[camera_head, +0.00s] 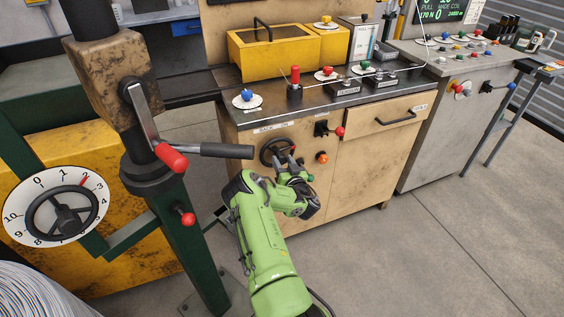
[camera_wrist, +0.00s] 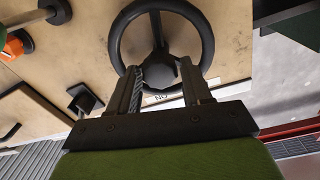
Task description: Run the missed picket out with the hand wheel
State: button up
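The black hand wheel (camera_head: 277,151) is mounted on the front of the tan cabinet. In the wrist view the hand wheel (camera_wrist: 206,35) fills the top centre, with its round hub low in the ring. My gripper (camera_head: 289,164) is at the wheel's lower right in the head view. In the wrist view my gripper (camera_wrist: 162,70) has its two fingers apart, one on each side of the hub. I cannot tell whether they touch the wheel. Part of the lower rim is hidden by the fingers. The missed picket cannot be made out.
An orange button (camera_head: 321,157) and a red-knobbed lever (camera_head: 339,131) are right of the wheel. A green post (camera_head: 190,240) with a red-handled crank (camera_head: 171,156) stands left, near a numbered dial (camera_head: 20,190). Open floor (camera_head: 450,240) lies to the right.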

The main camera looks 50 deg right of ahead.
grip_shut()
jog(key=shift+n, duration=0.3)
